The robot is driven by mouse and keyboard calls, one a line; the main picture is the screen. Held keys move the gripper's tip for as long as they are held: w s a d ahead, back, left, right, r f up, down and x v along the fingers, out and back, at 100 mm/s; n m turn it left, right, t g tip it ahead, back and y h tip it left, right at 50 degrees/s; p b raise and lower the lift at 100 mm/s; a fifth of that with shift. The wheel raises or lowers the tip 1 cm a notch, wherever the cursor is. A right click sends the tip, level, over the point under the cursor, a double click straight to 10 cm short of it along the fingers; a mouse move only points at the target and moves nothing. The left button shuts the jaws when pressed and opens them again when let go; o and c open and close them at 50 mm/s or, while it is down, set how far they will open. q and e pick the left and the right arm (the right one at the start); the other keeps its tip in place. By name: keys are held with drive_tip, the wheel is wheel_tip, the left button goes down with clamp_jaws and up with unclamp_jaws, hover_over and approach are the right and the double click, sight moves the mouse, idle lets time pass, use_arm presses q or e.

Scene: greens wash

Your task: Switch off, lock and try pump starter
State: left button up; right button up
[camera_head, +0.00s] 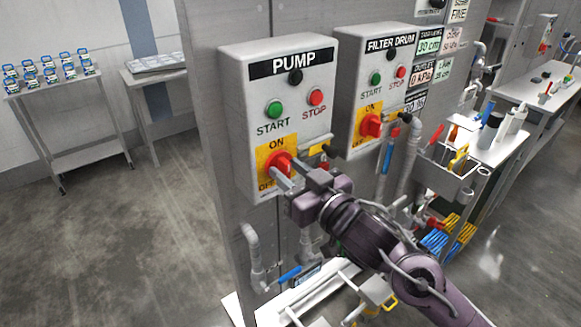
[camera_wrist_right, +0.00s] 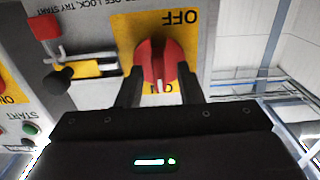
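The pump starter (camera_head: 240,122) is a pale grey box with a black PUMP label, a green START button (camera_head: 275,110) and a red STOP button (camera_head: 317,97). Its red rotary switch (camera_head: 279,164) sits on a yellow ON/OFF plate; it also shows in the right wrist view (camera_wrist_right: 157,62). The switch's pale mark points to the ON side. My right gripper (camera_head: 284,177) is at the switch, its fingers apart on either side of the red handle; firm contact is not clear. A hasp with a yellow label (camera_wrist_right: 95,68) sits beside the switch. My left gripper is not visible.
The similar FILTER DRUM starter (camera_head: 345,92) is close on the right. Pipes with a blue-handled valve (camera_head: 289,274) are below. A caddy (camera_head: 446,172) of tools stands at right. A side table (camera_head: 85,155) with several blue-topped items is at far left; the left floor is clear.

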clamp_jaws()
idle(0.5)
drive_tip(key=n+b, duration=0.1)
drive_tip(key=n, duration=0.1)
drive_tip(key=n+b, duration=0.1)
drive_tip(key=n, duration=0.1)
drive_tip(key=shift+a+f+n+b, duration=0.1)
drive_tip(key=shift+f+n+b, duration=0.1)
drive_tip(key=shift+n+b, duration=0.2)
drive_tip(key=n+b, duration=0.2)
drive_tip(key=n, duration=0.2)
drive_tip(key=shift+f+n+b, duration=0.1)
drive_tip(key=shift+n+b, duration=0.2)
drive_tip(key=shift+b, duration=0.1)
drive_tip(key=n+b, duration=0.3)
drive_tip(key=n, duration=0.2)
drive_tip(key=shift+s+a+f+b, duration=0.1)
drive_tip(key=shift+b, duration=0.3)
drive_tip(key=shift+n+b, duration=1.1)
drive_tip(key=shift+n, duration=0.7)
